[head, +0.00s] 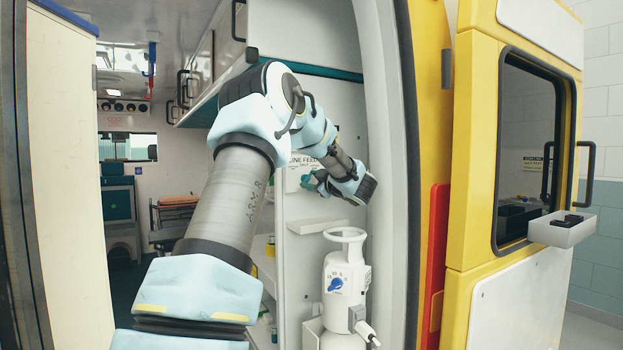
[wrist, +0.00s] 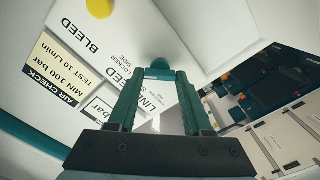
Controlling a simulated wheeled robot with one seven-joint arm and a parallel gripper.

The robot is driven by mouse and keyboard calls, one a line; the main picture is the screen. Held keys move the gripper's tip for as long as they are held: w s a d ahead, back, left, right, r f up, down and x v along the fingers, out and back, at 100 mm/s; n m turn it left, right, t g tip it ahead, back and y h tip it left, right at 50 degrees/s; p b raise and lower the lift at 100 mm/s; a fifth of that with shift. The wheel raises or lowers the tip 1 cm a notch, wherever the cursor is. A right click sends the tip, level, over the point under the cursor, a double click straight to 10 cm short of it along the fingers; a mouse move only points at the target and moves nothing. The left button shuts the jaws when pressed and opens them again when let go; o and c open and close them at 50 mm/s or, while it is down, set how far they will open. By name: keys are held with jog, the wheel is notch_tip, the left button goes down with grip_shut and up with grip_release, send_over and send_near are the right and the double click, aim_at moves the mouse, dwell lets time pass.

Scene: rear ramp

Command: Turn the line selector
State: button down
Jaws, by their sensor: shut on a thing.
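The line selector shows in the wrist view as a small dark teal knob (wrist: 160,64) on a white panel (wrist: 135,35), between the tips of my gripper (wrist: 161,76). My gripper's teal fingers are shut on it. The panel carries printed words including BLEED, LOCKER SIDE and LINE. In the head view my gripper (head: 314,181) is at the white wall panel with the LINE FEED sign (head: 304,160). The selector itself is hidden there by my gripper and wrist, and I cannot read its pointer position.
A white cylinder with a blue knob (head: 336,284) stands below my wrist. A small white shelf (head: 311,225) juts out under my gripper. The yellow door (head: 476,160) stands open at right, with a white tray (head: 562,229) on it. A yellow button (wrist: 99,7) is on the panel.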

jog(key=shift+d+n+b, duration=0.1)
jog(key=shift+n+b, duration=0.2)
jog(key=shift+b, duration=0.3)
jog(key=n+b, duration=0.1)
jog(key=b, duration=0.1)
jog(key=n+b, duration=0.1)
jog(key=b, duration=0.1)
jog(key=shift+f+n, duration=0.2)
jog(key=shift+n, duration=0.1)
jog(key=n+b, duration=0.5)
jog(key=b, duration=0.1)
jog(key=shift+r+b, duration=0.1)
jog(key=shift+b, duration=0.3)
jog(key=n+b, duration=0.5)
jog(key=b, duration=0.1)
jog(key=shift+r+n, duration=0.15)
jog(key=shift+n, duration=0.25)
jog(key=shift+r+n+b, duration=0.2)
jog(key=shift+n+b, duration=1.4)
jog(key=shift+n, duration=0.3)
jog(key=shift+r, duration=0.1)
jog(key=c, duration=0.7)
grip_release()
jog(key=o, duration=0.4)
jog(key=shift+f, duration=0.25)
